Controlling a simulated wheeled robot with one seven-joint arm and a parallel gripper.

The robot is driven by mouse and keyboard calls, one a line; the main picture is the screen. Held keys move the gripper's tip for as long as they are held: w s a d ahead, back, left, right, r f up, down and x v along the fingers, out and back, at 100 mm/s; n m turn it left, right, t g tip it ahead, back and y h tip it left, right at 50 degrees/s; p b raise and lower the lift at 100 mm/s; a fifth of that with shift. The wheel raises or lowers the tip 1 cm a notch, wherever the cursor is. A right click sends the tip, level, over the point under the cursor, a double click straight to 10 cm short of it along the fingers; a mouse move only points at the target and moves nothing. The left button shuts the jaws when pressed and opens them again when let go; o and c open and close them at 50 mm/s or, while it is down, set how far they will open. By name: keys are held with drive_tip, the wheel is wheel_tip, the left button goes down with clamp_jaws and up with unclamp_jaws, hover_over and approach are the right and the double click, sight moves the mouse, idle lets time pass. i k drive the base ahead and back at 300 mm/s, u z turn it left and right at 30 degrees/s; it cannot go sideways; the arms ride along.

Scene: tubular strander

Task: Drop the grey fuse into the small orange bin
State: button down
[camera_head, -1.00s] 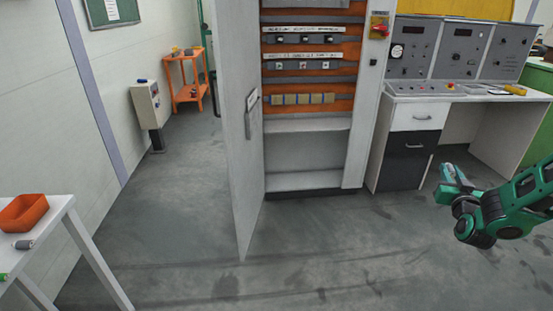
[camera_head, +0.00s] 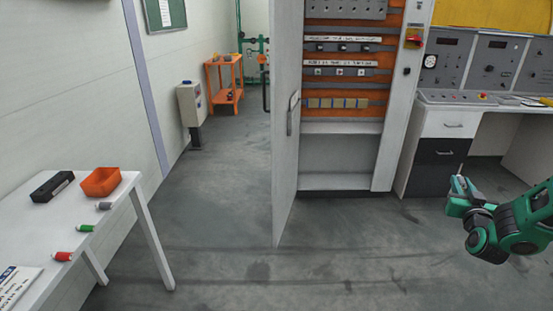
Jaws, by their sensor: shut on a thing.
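The grey fuse (camera_head: 104,206), a small cylinder with a pale end, lies on the white table at the left. The small orange bin (camera_head: 101,182) stands just behind it on the same table, and I see nothing inside it. My gripper (camera_head: 457,192) is at the right, far from the table, over the floor in front of the black and white drawers. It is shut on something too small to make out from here.
The white table (camera_head: 138,181) also holds a green fuse (camera_head: 86,228), a red fuse (camera_head: 63,256), a black box (camera_head: 52,186) and a printed sheet (camera_head: 17,286). An open cabinet door (camera_head: 286,150) juts into the room.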

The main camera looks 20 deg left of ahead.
sight(108, 189)
drive_tip(key=u, duration=2.3)
drive_tip(key=i, duration=1)
drive_tip(key=u, duration=0.1)
